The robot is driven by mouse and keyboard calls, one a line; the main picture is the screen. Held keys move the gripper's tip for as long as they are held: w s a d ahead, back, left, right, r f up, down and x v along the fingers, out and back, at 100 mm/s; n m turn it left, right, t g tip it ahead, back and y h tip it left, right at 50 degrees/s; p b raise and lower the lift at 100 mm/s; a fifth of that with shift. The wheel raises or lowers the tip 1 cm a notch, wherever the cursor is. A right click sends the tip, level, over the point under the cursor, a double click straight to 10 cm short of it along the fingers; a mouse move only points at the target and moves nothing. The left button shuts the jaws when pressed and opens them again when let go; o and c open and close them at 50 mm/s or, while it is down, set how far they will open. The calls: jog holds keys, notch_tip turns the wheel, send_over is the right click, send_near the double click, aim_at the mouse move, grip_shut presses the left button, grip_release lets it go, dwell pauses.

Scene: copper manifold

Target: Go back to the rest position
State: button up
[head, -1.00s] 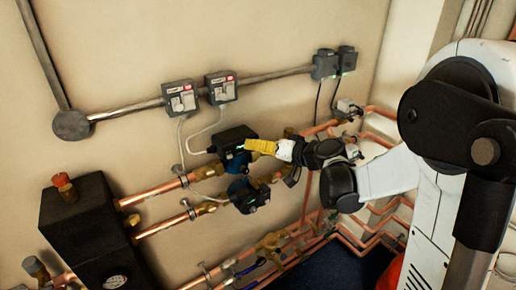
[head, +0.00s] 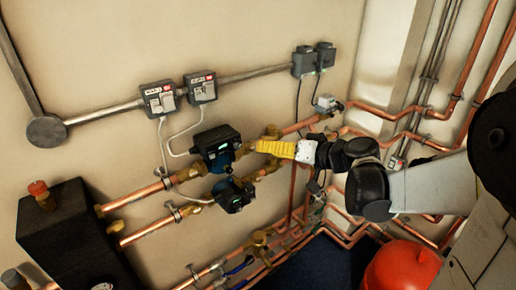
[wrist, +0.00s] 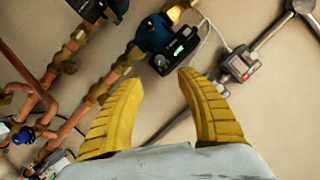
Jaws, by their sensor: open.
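My gripper (head: 262,146) has yellow ribbed fingers and is at the middle of the head view, in front of the copper pipes, just right of the upper pump (head: 217,147). In the wrist view my gripper (wrist: 155,95) shows its two fingers spread apart with nothing between them. The upper pump, dark with a small green light, also shows beyond the fingertips in the wrist view (wrist: 172,57). The fingers appear apart from it. My arm reaches in from the right of the head view.
A lower pump (head: 232,195) sits under the upper one. Two switch boxes (head: 180,96) hang on the wall above. A black box (head: 75,235) stands at lower left. Copper pipes (head: 395,140) run along the right wall. A red rounded vessel (head: 402,268) is at lower right.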

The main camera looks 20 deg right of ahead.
jog(key=shift+s+d, duration=0.1)
jog(key=shift+s, duration=0.1)
dwell(0.3)
jog(key=s+a+f+g+h+b, duration=0.35)
jog(key=s+a+f+b, duration=0.25)
jog(key=s+a+f, duration=0.25)
jog(key=s+d+f+g+h+b, duration=0.1)
jog(key=s+f+h+b, duration=0.1)
jog(key=s, duration=0.3)
jog(key=s+d+f+n+h+b, duration=0.1)
jog(key=s+f+h, duration=0.1)
jog(key=s+f, duration=0.3)
jog(key=shift+s+d+g+b, duration=0.2)
jog(key=shift+s+g+b, duration=0.2)
jog(key=shift+s, duration=0.35)
